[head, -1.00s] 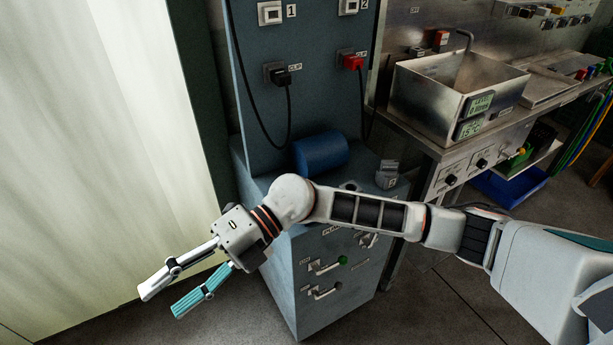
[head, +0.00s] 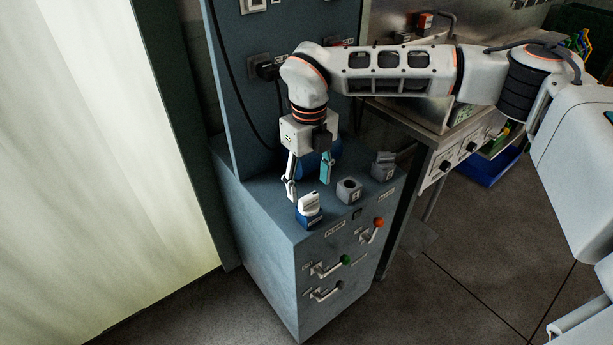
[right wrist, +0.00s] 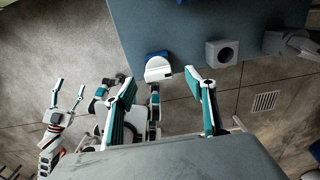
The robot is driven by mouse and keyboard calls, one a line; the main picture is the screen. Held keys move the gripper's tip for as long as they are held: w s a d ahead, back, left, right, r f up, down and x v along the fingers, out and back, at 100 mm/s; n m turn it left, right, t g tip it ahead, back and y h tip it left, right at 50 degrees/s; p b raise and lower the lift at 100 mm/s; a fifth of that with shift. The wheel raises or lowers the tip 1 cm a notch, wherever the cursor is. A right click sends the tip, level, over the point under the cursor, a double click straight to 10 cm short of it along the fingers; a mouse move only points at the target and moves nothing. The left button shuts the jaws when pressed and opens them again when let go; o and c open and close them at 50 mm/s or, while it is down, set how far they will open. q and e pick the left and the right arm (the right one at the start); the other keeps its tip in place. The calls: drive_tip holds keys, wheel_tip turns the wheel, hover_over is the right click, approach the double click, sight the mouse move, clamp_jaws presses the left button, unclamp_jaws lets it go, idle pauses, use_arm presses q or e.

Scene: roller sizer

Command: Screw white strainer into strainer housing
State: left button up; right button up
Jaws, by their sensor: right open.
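A white piece that looks like the strainer (head: 309,201) sits on a blue base (head: 310,217) at the cabinet top's front edge; it also shows in the right wrist view (right wrist: 158,68). A grey block with a round hole (head: 348,190) stands right of it, and a second grey block (head: 384,165) farther right. I cannot tell which part is the housing. My right gripper (head: 308,190) points down, open and empty, just above and behind the white piece. In the right wrist view its fingers (right wrist: 162,77) lie either side of it. My left gripper (right wrist: 68,96) is open, far below.
The blue-grey cabinet (head: 260,220) has levers on its front, with red (head: 379,222) and green (head: 345,260) knobs. A blue cylinder (head: 318,160) lies behind my right gripper. A metal bench (head: 445,165) stands at the right. A pale curtain (head: 90,170) hangs at the left.

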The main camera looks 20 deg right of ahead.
sight(310, 196)
drive_tip(key=f, duration=0.5)
drive_tip(key=shift+s+f, duration=0.3)
drive_tip(key=shift+f, duration=0.65)
use_arm(q)
drive_tip(key=shift+s+f, duration=0.2)
drive_tip(key=shift+s, duration=0.25)
use_arm(e)
drive_tip(key=shift+a, duration=0.1)
drive_tip(key=c, duration=1.5)
use_arm(q)
drive_tip(key=shift+w+r, duration=0.2)
drive_tip(key=shift+r, duration=0.25)
use_arm(e)
drive_tip(key=shift+r+m, duration=0.1)
drive_tip(key=shift+m, duration=0.4)
use_arm(q)
drive_tip(key=shift+r, duration=0.2)
use_arm(e)
drive_tip(key=shift+o, duration=0.3)
drive_tip(key=shift+m, duration=0.3)
drive_tip(key=shift+m+p, duration=0.4)
clamp_jaws()
use_arm(q)
drive_tip(key=shift+w+r, duration=0.15)
drive_tip(key=shift+r, duration=0.3)
use_arm(e)
drive_tip(key=shift+m, duration=0.3)
